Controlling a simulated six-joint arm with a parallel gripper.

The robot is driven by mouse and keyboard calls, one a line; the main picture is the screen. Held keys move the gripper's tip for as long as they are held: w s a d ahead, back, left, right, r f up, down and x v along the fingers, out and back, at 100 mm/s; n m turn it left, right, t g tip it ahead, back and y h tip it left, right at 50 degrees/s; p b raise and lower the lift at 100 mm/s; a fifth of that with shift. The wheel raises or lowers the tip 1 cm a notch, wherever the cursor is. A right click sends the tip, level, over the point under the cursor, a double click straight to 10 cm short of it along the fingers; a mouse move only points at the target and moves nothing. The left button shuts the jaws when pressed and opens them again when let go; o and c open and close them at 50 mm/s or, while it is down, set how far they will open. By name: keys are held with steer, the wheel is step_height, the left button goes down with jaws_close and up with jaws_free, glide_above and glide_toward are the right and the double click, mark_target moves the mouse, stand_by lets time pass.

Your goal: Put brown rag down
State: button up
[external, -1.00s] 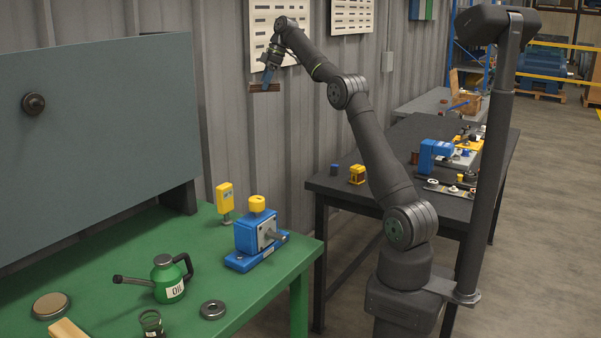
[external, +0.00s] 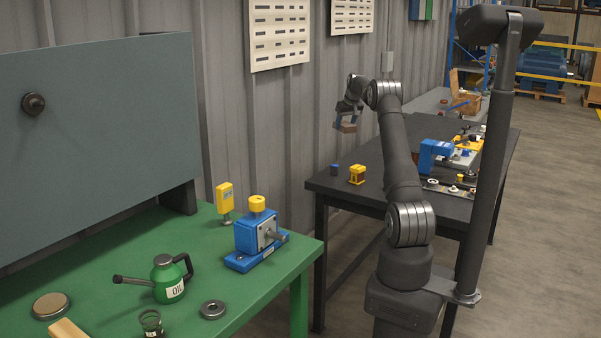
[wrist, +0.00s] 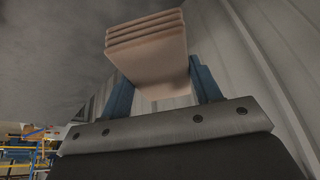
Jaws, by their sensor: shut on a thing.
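The brown rag (wrist: 147,50) is a folded, layered, brownish-pink pad. In the wrist view it sits between the two blue fingers of my gripper (wrist: 158,82), which are shut on it. In the external view my gripper (external: 347,118) holds the rag (external: 348,127) in the air near the corrugated wall, above the far left part of the dark table (external: 335,184). The rag is clear of the table top. Its far side is hidden.
The green bench (external: 215,265) at the left holds an oil can (external: 168,278) and a blue pump-like unit (external: 258,236). A dark post (external: 487,160) stands right of my arm.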

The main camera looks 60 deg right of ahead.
steer(key=s+d+f+m+g+h, duration=0.1)
steer(key=s+d+f+m, duration=0.25)
steer(key=s+d, duration=0.3)
steer(key=s+d+f+m+g, duration=0.1)
steer(key=s+d+f+m, duration=0.2)
steer(key=s+d+f, duration=0.3)
steer(key=shift+m+h, duration=0.25)
steer(key=shift+h, duration=0.05)
steer(key=f, duration=0.5)
steer(key=s+f, duration=0.1)
steer(key=f, duration=0.2)
steer(key=shift+a+f, duration=0.3)
steer(key=shift+f, duration=0.05)
steer(key=shift+f, duration=0.2)
steer(key=o, duration=1)
steer(key=shift+r, duration=0.1)
steer(key=v, duration=1.2)
steer(key=shift+r, duration=0.1)
